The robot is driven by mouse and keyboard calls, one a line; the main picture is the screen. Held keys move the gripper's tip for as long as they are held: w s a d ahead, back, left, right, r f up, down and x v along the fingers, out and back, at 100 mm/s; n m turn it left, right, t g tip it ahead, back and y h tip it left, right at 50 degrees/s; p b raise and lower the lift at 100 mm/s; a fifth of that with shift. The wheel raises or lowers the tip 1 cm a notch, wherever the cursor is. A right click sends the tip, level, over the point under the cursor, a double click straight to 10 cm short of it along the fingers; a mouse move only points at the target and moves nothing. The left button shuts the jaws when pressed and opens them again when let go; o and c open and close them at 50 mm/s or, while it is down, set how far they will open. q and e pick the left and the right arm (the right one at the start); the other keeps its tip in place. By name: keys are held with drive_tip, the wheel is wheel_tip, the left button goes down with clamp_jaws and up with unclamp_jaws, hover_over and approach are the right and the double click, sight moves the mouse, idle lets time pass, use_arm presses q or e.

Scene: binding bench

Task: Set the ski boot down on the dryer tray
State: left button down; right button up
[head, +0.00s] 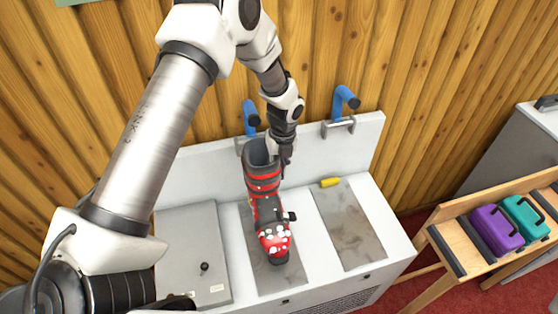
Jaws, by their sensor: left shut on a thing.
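The ski boot (266,205) is black with red bands and a red toe with white patches. It is upright, toe toward the front of the white bench. My left gripper (284,158) is shut on the boot's upper right side, near the cuff. The boot is over a grey mottled tray panel (277,281) in the bench top; I cannot tell whether its sole touches the panel. My right gripper is not in view.
A yellow piece (330,182) lies at the back edge of the right panel. Blue-tipped fittings (345,99) stick out along the white backboard (355,145). A grey flat unit (192,253) is at left. A wooden rack (444,249) at right holds a purple case (496,228) and a teal case (525,218).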

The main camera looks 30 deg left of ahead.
sight(279, 191)
use_arm(q)
wheel_tip(279, 191, down, 5)
drive_tip(key=b, duration=0.2)
drive_tip(key=shift+r+b, duration=0.1)
drive_tip(key=shift+b, duration=0.2)
drive_tip(key=shift+f+b, duration=1.95)
drive_tip(key=shift+f, duration=1.4)
drive_tip(key=c, duration=1)
unclamp_jaws()
drive_tip(key=shift+s, duration=0.1)
